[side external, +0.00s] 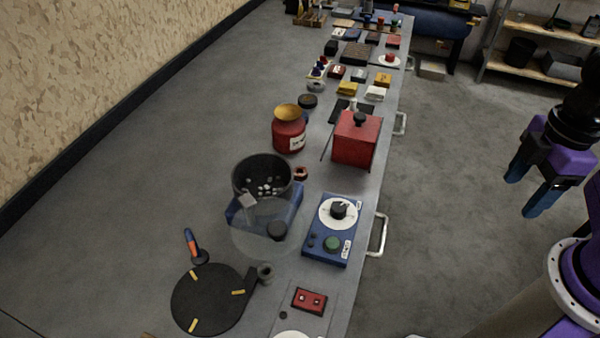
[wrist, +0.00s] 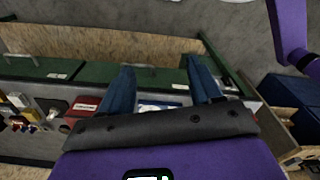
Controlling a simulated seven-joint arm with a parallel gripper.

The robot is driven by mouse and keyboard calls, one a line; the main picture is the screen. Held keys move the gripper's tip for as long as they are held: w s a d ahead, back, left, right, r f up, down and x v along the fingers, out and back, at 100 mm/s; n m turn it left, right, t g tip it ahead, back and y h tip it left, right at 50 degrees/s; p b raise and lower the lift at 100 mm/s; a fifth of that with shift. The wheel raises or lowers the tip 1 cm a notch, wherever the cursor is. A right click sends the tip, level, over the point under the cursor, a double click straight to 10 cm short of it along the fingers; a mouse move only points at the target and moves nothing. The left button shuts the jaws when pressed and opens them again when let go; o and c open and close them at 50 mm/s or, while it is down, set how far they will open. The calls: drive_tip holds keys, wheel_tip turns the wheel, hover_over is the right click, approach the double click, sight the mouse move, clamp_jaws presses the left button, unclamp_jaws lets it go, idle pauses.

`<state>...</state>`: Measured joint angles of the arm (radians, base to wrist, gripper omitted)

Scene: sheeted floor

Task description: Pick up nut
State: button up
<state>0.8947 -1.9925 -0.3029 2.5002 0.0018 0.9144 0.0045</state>
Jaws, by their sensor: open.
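My gripper (side external: 531,186) is at the right of the side external view, in the air over the floor and apart from the bench. Its two blue fingers are spread with nothing between them. They also show in the wrist view (wrist: 159,76), open and empty. A black round container (side external: 261,168) on the bench holds several small pale pieces, too small to identify. A small grey ring-like piece (side external: 265,272) sits by the black round plate (side external: 208,299). No nut can be made out in the wrist view.
The long grey bench (side external: 362,215) is crowded. It carries a red pot (side external: 288,136), a red box (side external: 356,140), a blue box with a white dial (side external: 334,232) and a red switch plate (side external: 310,299). Handles (side external: 379,236) stick out from its right side. Floor between bench and gripper is clear.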

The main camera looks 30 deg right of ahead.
drive_tip(key=w+a+r+m, duration=0.2)
drive_tip(key=w+a+m, duration=0.5)
drive_tip(key=w+a, duration=0.25)
drive_tip(key=m, duration=2.1)
hover_over(297, 173)
wheel_tip(297, 173, down, 3)
drive_tip(key=f, duration=1.1)
drive_tip(key=shift+s+d+f, duration=0.2)
drive_tip(key=shift+f, duration=0.05)
drive_tip(key=shift+w+a+f, duration=0.1)
drive_tip(key=shift+w+f, duration=0.05)
drive_tip(key=shift+f, duration=1.25)
drive_tip(key=shift+w+a+f, duration=0.1)
drive_tip(key=shift+f, duration=1.25)
drive_tip(key=c, duration=1.2)
